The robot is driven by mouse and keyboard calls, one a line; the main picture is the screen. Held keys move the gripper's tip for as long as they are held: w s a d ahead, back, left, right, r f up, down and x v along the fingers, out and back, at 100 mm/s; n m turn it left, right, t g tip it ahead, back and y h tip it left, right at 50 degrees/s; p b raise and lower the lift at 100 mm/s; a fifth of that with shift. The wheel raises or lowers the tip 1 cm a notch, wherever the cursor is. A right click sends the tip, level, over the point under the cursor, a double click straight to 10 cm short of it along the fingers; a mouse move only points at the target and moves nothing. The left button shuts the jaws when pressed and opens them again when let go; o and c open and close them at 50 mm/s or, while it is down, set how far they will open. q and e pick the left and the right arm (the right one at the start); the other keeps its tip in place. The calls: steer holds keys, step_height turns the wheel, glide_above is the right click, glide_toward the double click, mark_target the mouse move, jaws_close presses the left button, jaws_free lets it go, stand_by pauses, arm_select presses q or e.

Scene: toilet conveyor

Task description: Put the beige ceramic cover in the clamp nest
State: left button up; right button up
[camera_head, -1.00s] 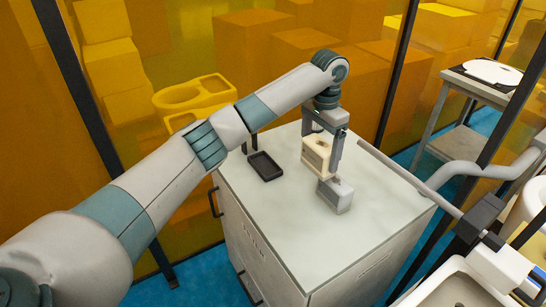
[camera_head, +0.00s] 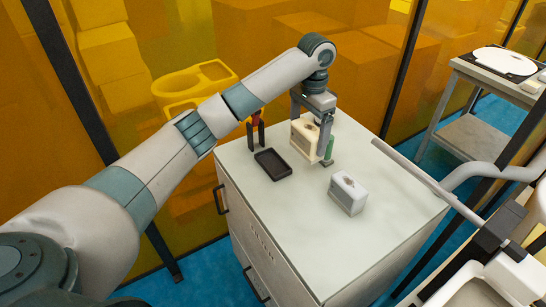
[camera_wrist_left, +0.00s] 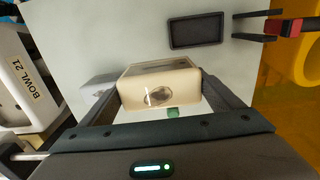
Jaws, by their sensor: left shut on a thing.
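The beige ceramic cover (camera_head: 304,141) is a small box-like piece with a dark oval hole in one face. My left gripper (camera_head: 313,138) is shut on it, with a finger on either side. It hangs over the back part of the cabinet top, behind the white block and right of the black tray. In the left wrist view the cover (camera_wrist_left: 158,88) sits between the fingertips with its holed face towards the camera. A red and dark two-pronged fixture (camera_head: 256,130) stands at the back left edge; I cannot tell whether it is the clamp nest. My right gripper is not in view.
A black shallow tray (camera_head: 272,164) lies on the cabinet top (camera_head: 300,225). A white block (camera_head: 347,193) with a hole stands right of centre. A small green piece (camera_head: 329,148) shows by the gripper. A grey bar (camera_head: 425,178) juts in from the right. The front top is clear.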

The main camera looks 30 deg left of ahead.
arm_select(q)
steer(key=a+f+p, duration=0.3)
steer(key=a+f, duration=0.3)
steer(key=a, duration=0.5)
steer(key=shift+f, duration=0.3)
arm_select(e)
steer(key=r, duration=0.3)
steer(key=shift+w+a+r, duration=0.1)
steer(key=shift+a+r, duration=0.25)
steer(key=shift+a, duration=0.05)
arm_select(q)
steer(key=shift+f+p, duration=0.1)
steer(key=shift+p, duration=0.25)
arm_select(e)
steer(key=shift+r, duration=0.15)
arm_select(q)
step_height(320, 180, down, 3)
steer(key=shift+r+p, duration=0.15)
steer(key=shift+p, duration=0.55)
steer(key=shift+f, duration=0.55)
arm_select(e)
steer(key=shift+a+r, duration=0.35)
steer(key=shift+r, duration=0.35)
arm_select(q)
steer(key=shift+f, duration=0.1)
